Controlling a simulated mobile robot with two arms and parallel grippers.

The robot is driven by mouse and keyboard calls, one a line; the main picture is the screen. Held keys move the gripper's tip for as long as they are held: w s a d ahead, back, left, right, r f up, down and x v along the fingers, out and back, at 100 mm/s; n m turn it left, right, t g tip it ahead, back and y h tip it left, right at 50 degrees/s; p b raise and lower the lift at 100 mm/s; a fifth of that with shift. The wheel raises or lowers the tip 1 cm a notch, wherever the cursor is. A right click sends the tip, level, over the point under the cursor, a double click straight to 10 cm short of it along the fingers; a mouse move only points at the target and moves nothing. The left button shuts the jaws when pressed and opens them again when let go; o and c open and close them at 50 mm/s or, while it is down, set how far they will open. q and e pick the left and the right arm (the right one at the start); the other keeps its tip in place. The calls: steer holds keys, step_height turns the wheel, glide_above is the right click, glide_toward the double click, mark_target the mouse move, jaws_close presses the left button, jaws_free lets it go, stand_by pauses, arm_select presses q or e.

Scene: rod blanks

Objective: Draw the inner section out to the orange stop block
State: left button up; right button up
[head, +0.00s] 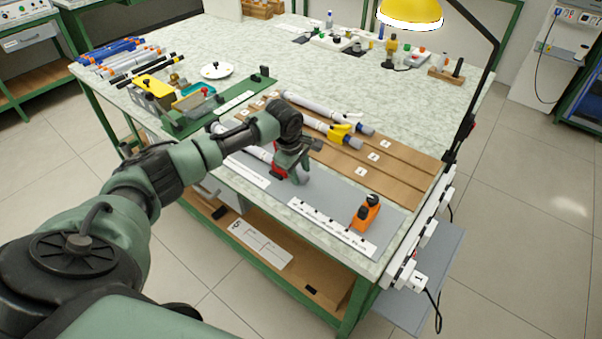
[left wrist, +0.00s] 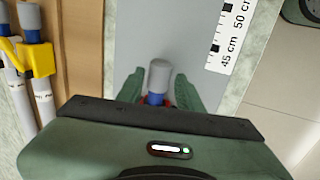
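The rod (head: 252,150) lies along the grey bed of the bench, white with a blue band and a grey end (left wrist: 159,75) that shows in the left wrist view. A red part (head: 279,173) sits around it near my gripper. My left gripper (head: 297,172) is low over the rod's end. In the left wrist view its fingers (left wrist: 158,88) stand either side of the grey end, with narrow gaps, and look open. The orange stop block (head: 365,215), with a black knob, stands farther right on the grey bed, apart from the rod. My right gripper is not in view.
A centimetre scale (head: 332,228) runs along the front edge. Behind, a grooved wooden board (head: 395,165) holds other rods, one with a yellow clamp (head: 340,132). A green fixture (head: 190,118) stands left. A yellow lamp (head: 410,12) overhangs the back. The grey bed before the stop is clear.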

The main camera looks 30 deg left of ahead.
arm_select(q)
steer(key=shift+w+f, duration=0.25)
steer(key=shift+f, duration=0.45)
jaws_close()
stand_by(1.0)
